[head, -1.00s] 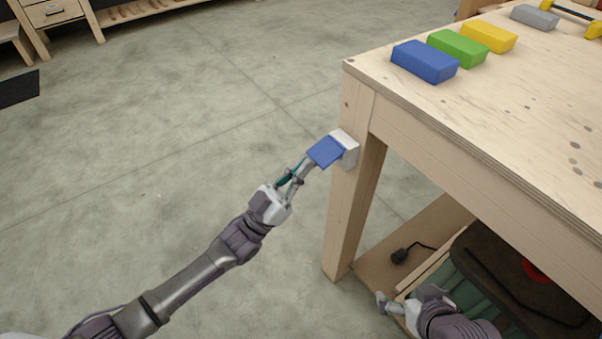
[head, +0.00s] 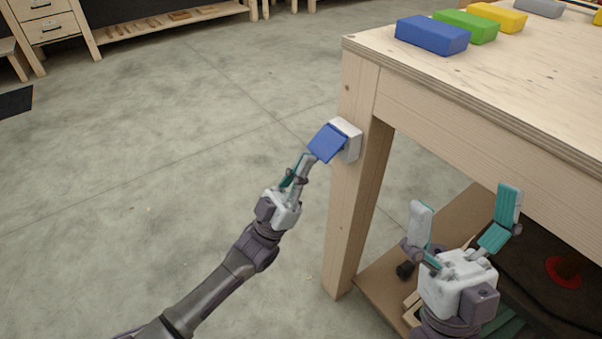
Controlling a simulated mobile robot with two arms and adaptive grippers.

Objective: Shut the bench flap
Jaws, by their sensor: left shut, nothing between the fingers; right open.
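The bench flap (head: 327,143) is a small blue cover on a white box (head: 350,139) fixed to the wooden bench leg (head: 345,220). The flap stands tilted out from the box, partly open. My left gripper (head: 308,158) is shut and empty, with its fingertips at the flap's lower left edge; I cannot tell if they touch. My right gripper (head: 464,198) is open and empty, raised in front of the bench's lower shelf, its fingers pointing up.
The bench top (head: 520,75) holds a blue block (head: 432,36), a green block (head: 466,26) and a yellow block (head: 497,17). A lower shelf (head: 365,275) lies under the bench behind my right gripper.

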